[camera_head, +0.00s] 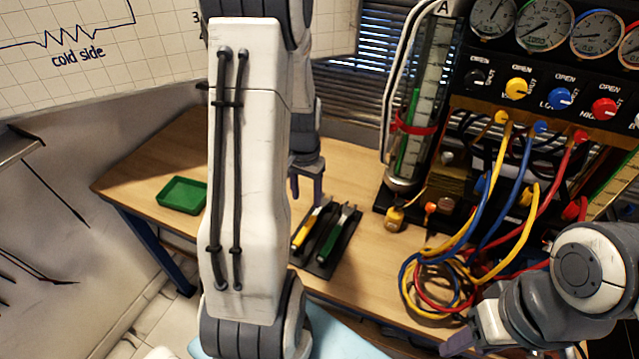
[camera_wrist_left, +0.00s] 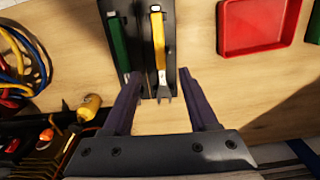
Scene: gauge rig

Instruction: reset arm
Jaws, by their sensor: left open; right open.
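My left arm comes down the middle of the head view. Its gripper (camera_head: 306,190) is open and empty over the table, just behind the tool holder. In the left wrist view the open fingers (camera_wrist_left: 160,80) stand apart, with the tip of the yellow-handled tool (camera_wrist_left: 158,45) between them in the picture; contact cannot be told. The green-handled tool (camera_wrist_left: 119,45) lies beside it in the dark holder (camera_wrist_left: 142,50). My right gripper (camera_head: 470,338) is at the lower right of the head view, open, near the table's front edge; its fingers are partly hidden.
A green tray (camera_head: 182,195) sits at the table's left; a red tray (camera_wrist_left: 262,22) shows in the wrist view, hidden behind my arm in the head view. The gauge rig (camera_head: 545,80) with coloured hoses (camera_head: 480,240) fills the right. Bare table (camera_head: 370,285) lies in front.

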